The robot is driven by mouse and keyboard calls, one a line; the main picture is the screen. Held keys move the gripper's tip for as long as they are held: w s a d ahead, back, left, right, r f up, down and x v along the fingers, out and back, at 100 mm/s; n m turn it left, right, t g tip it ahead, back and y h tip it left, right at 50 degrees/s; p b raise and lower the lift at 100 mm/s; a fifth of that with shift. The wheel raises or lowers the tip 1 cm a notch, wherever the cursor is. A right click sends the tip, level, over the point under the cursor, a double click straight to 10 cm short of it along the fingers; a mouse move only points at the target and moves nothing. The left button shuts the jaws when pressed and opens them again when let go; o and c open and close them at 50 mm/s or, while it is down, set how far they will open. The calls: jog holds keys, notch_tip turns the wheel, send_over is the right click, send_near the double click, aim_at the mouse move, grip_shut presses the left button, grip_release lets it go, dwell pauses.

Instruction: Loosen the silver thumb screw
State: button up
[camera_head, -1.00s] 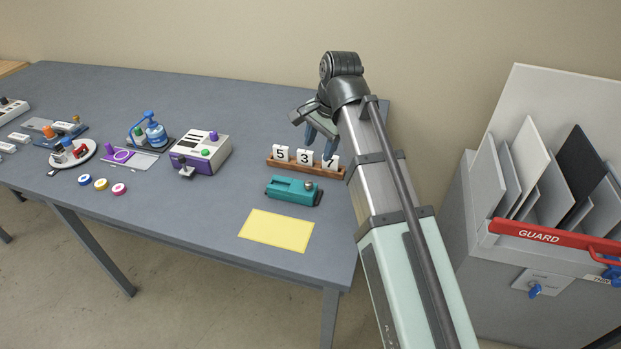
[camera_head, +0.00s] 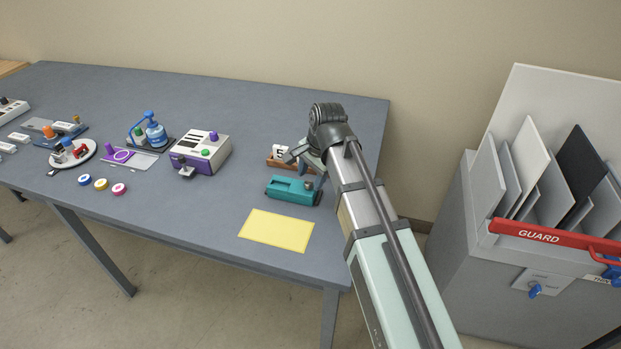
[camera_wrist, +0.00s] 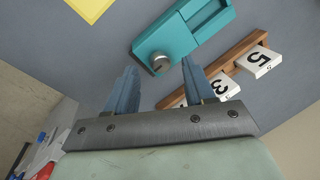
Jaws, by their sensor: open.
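The silver thumb screw (camera_head: 308,186) sits on the right end of a teal device (camera_head: 288,191) on the grey table. In the wrist view the thumb screw (camera_wrist: 160,64) shows as a round slotted knob at the lower end of the teal body (camera_wrist: 185,32). My gripper (camera_head: 308,170) is just above and behind that end in the head view. In the wrist view my gripper (camera_wrist: 158,75) has its two blue fingers spread apart, with the screw ahead between their tips. The fingers look empty and apart from the screw.
A wooden rack (camera_wrist: 228,72) with number tiles stands close behind the teal device. A yellow sheet (camera_head: 277,230) lies in front of it. A purple and white machine (camera_head: 200,153) stands further left. A grey bin with a red guard bar (camera_head: 540,236) is at right.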

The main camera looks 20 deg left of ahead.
jog(key=shift+a+f, duration=0.15)
jog(key=shift+f, duration=0.55)
jog(key=shift+c, duration=0.3)
grip_shut()
